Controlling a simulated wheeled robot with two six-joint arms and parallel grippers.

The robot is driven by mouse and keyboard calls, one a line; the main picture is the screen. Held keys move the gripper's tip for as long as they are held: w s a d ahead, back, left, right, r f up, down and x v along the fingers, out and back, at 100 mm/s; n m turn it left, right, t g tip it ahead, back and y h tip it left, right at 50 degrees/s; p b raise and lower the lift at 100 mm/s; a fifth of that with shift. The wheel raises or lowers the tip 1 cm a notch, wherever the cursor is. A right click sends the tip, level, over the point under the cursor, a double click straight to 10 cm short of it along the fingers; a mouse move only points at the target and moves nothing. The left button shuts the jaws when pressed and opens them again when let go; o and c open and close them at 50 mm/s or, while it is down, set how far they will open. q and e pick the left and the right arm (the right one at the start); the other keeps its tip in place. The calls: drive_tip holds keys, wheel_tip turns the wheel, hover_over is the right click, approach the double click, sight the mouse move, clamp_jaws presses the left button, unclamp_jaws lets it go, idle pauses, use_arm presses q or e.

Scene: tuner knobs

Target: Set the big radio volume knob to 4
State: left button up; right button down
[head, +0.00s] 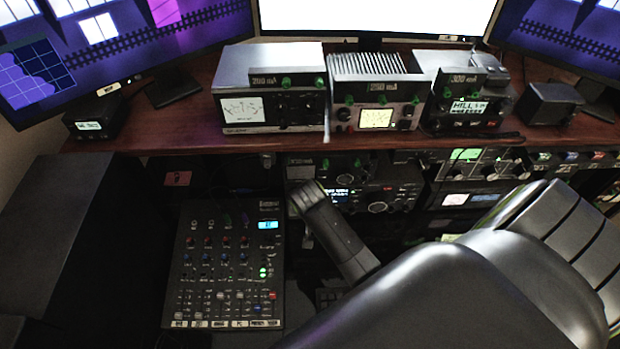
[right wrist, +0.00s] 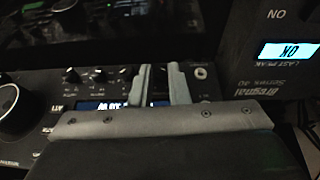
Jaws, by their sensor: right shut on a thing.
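The radio (head: 385,190) is a dark unit under the desk, with a lit display and several knobs. Its panel (right wrist: 40,78) also shows in the right wrist view, with a large round knob (right wrist: 12,102) at the left edge and small knobs (right wrist: 72,76) beside the display. My right gripper (head: 304,196) reaches the left part of that panel in the head view. In the right wrist view its two grey fingers (right wrist: 160,86) are close together at the panel, shut on a small knob mostly hidden between them. I cannot read its setting. My left gripper is not in view.
A mixer (head: 225,265) with knobs, faders and a blue display stands left of my right arm; its lit screen (right wrist: 287,50) shows in the right wrist view. The wooden desk edge (head: 215,142) runs above the radio, with several devices on top. A dark cabinet is at left.

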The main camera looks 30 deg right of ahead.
drive_tip(key=shift+s+d+r+t+y+p, duration=0.2)
drive_tip(key=shift+d+t+y+p, duration=0.1)
drive_tip(key=shift+y+p, duration=0.35)
drive_tip(key=shift+d+f+m+t+y+p, duration=0.1)
drive_tip(key=shift+m+t+y+p, duration=0.25)
drive_tip(key=shift+y, duration=0.2)
drive_tip(key=shift+s+d+f+m+t+y, duration=0.1)
drive_tip(key=shift+m+t+y, duration=0.05)
drive_tip(key=shift+t+y, duration=0.35)
drive_tip(key=shift+d+f+m+t+y, duration=0.1)
drive_tip(key=shift+t+y, duration=0.25)
drive_tip(key=shift+y, duration=0.25)
drive_tip(key=c, duration=1.7)
unclamp_jaws()
drive_tip(key=shift+s, duration=0.1)
drive_tip(key=v, duration=1.7)
drive_tip(key=shift+d, duration=0.15)
